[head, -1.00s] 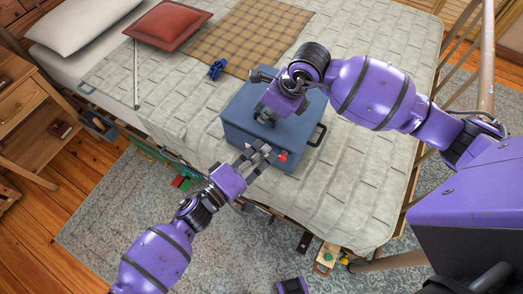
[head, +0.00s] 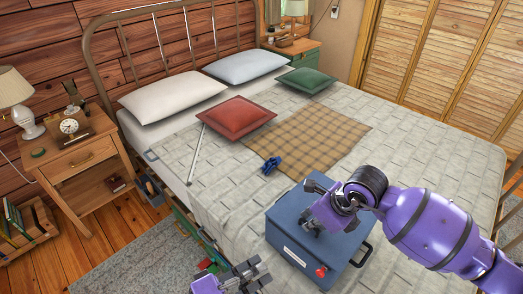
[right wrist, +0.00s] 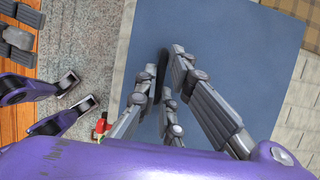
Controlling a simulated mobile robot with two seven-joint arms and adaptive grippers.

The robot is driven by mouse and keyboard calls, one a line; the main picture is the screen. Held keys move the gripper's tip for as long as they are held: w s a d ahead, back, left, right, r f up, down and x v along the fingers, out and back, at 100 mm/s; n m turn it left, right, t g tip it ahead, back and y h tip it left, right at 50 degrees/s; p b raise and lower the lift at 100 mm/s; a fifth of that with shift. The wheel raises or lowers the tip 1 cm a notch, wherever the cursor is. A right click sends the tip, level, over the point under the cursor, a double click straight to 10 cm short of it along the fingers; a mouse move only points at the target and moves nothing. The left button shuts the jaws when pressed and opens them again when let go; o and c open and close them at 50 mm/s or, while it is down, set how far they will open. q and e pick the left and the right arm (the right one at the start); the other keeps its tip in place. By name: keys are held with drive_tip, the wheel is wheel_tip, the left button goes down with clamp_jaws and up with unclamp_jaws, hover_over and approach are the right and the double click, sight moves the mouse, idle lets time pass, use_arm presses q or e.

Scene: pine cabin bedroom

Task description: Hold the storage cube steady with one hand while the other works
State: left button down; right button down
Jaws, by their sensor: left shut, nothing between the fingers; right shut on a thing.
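The storage cube (head: 300,240) is a blue box with a white label and a red knob (head: 321,271) on its front. It sits on the near edge of the bed; its blue top also fills much of the right wrist view (right wrist: 225,50). My right gripper (head: 318,222) is over its top, shut on a dark handle (right wrist: 162,72) there; my fingers partly hide the handle. My left gripper (head: 258,276) is shut and empty, low in the head view. It is left of the cube's front and looks apart from it. The picture's edge cuts off its arm.
The bed carries a plaid blanket (head: 307,139), a red cushion (head: 235,118), a small blue object (head: 271,165) and a thin rod (head: 195,152). A nightstand (head: 80,157) stands at the left. The quilt right of the blanket is clear.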

drive_tip(key=c, duration=1.8)
unclamp_jaws()
